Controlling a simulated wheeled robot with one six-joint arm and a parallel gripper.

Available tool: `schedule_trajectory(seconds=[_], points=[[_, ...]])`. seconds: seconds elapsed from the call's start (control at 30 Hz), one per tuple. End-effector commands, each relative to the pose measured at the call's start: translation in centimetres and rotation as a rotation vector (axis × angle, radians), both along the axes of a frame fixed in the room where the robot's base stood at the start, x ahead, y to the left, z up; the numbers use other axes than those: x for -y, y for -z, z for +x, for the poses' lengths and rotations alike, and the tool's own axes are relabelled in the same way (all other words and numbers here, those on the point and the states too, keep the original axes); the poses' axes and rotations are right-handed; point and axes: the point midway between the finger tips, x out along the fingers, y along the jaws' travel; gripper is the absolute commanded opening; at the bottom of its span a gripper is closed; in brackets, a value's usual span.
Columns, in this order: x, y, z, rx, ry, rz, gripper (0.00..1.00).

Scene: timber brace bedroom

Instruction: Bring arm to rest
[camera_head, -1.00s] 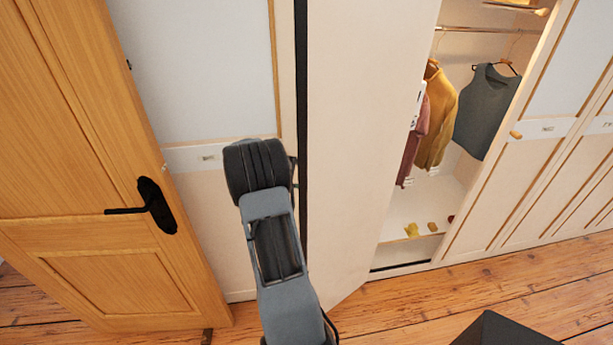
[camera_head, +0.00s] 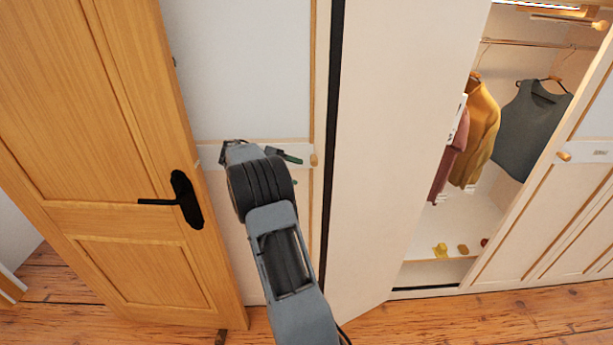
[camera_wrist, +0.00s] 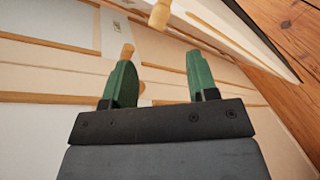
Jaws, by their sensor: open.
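My gripper (camera_wrist: 160,82) is open and empty in the wrist view, with its two green fingers apart. A wooden knob (camera_wrist: 127,51) shows just beside the left finger; I cannot tell whether they touch. In the head view my arm reaches up toward the closed white wardrobe panel (camera_head: 245,70), and one green fingertip (camera_head: 291,158) shows near the wooden knob (camera_head: 314,160). The rest of the gripper is mostly hidden behind my wrist.
A wardrobe door (camera_head: 400,140) stands open right of my arm. Behind it hang a yellow garment (camera_head: 481,135) and a grey top (camera_head: 530,130). A wooden room door (camera_head: 100,130) with a black handle (camera_head: 180,201) is close on the left. Plank floor (camera_head: 440,315) lies below.

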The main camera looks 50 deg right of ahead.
Motion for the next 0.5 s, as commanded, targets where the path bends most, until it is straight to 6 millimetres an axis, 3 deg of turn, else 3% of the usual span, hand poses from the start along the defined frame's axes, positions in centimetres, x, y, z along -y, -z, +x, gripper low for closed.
schedule_trajectory(seconds=[0.5], points=[[-0.55, -0.21, 0.71, 0.0, -0.001, 0.001, 0.53]])
